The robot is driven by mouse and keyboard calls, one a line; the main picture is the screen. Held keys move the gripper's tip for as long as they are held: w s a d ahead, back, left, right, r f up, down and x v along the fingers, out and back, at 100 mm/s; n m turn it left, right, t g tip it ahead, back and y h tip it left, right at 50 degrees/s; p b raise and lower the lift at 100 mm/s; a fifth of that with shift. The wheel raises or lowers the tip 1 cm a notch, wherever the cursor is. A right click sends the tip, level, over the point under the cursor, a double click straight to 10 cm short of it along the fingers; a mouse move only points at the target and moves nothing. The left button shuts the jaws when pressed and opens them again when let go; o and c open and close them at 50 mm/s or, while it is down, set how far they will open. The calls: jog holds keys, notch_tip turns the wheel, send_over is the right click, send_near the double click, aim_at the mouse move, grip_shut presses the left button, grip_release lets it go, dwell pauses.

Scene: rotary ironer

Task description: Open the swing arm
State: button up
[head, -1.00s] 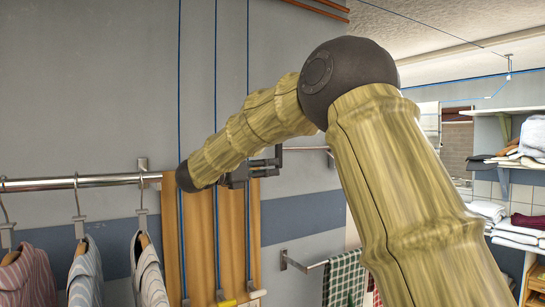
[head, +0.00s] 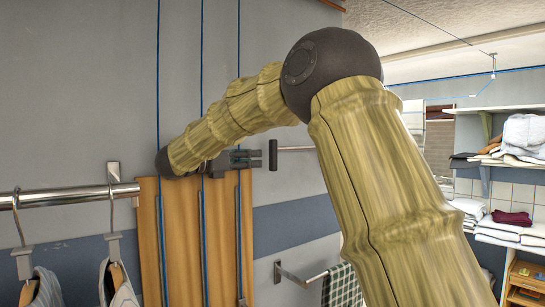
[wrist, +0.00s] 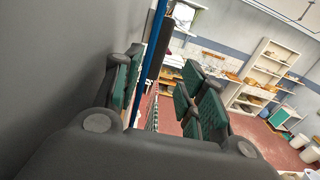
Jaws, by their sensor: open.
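A thin metal bar (head: 298,149) with a dark upright grip (head: 273,155) at its left end stands near the wall, right of my gripper in the head view. It looks like the swing arm; my arm hides its right end. My gripper (head: 258,159) points right, its dark fingers just left of the grip with a small gap in the picture. In the wrist view the green-padded fingers (wrist: 160,95) are spread apart. A dark upright bar (wrist: 179,40), probably the grip, shows beyond them. Nothing is held.
A clothes rail (head: 70,197) with hanging shirts is at the left. Blue lines (head: 202,60) run down the wall past a wooden panel (head: 180,240). A lower rail (head: 302,276) holds a checked towel (head: 342,287). Shelves (head: 500,170) with folded laundry stand at the right.

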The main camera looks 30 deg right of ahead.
aim_at(270, 156)
jog(key=d+p, duration=0.1)
jog(key=d, duration=0.1)
jog(key=d+p, duration=0.2)
jog(key=d, duration=0.1)
jog(key=w+d+p, duration=0.1)
jog(key=d, duration=0.1)
jog(key=shift+d+r+p, duration=0.15)
jog(key=shift+d+p, duration=0.2)
jog(key=shift+p, duration=0.05)
jog(key=shift+d+f+p, duration=0.2)
jog(key=shift+d+p, duration=0.2)
jog(key=shift+d, duration=0.5)
grip_shut()
